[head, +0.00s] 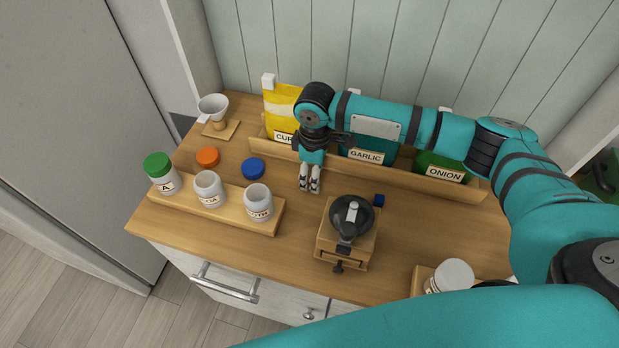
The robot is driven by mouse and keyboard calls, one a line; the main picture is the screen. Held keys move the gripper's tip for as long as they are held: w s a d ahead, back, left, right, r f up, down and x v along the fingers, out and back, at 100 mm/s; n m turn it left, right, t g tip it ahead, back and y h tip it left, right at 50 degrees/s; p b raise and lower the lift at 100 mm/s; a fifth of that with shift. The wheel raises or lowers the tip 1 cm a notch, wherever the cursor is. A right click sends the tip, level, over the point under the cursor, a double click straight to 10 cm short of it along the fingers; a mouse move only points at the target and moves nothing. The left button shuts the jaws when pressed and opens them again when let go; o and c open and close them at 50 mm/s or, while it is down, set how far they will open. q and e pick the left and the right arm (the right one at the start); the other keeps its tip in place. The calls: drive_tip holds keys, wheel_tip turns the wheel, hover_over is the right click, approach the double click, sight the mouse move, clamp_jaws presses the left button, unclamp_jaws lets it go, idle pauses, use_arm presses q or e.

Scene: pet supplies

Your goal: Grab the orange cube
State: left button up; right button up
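No orange cube shows in the head view. The only orange thing I see is a flat round lid (207,157) lying on the wooden counter at the left, behind the row of jars. My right gripper (310,180) comes in from the right and points down over the counter, to the right of the orange lid and apart from it. Its two fingertips look close together with a narrow gap, and nothing shows between them. From this angle I cannot tell how far it is open. My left gripper is not in view.
A blue lid (253,168) lies right of the orange one. A wooden rack (235,212) holds a green-lidded jar (160,172) and two open jars. Spice bags stand behind; a cup (212,107) is back left.

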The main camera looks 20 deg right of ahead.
drive_tip(key=shift+f, duration=1.15)
drive_tip(key=c, duration=0.8)
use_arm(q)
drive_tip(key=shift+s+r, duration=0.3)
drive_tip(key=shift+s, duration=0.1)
use_arm(e)
drive_tip(key=shift+c, duration=0.2)
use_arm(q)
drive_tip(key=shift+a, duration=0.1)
use_arm(e)
drive_tip(key=shift+r, duration=0.1)
